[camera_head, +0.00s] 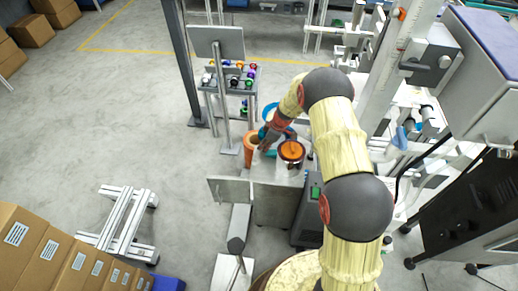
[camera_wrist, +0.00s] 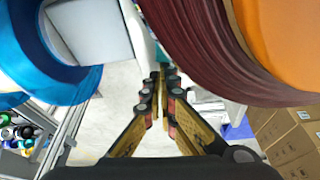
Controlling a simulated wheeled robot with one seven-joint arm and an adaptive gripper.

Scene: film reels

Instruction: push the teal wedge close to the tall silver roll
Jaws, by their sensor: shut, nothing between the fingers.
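My gripper (camera_head: 264,146) is shut and empty, pointing down at the small stand among the reels. In the wrist view its fingertips (camera_wrist: 159,75) meet between a blue ring (camera_wrist: 68,85) on the left and a dark red roll (camera_wrist: 205,50) with an orange face on the right. A small teal patch (camera_head: 262,132) shows beside my gripper in the head view; it may be the teal wedge, but its shape is mostly hidden. I cannot make out the tall silver roll for certain. I cannot tell whether my gripper touches anything.
An orange roll (camera_head: 250,149) stands left of my gripper and an orange-topped reel (camera_head: 291,151) to its right. The blue ring (camera_head: 270,112) lies behind. A rack of small coloured spools (camera_head: 232,77) is farther back. Open floor (camera_head: 120,120) lies to the left.

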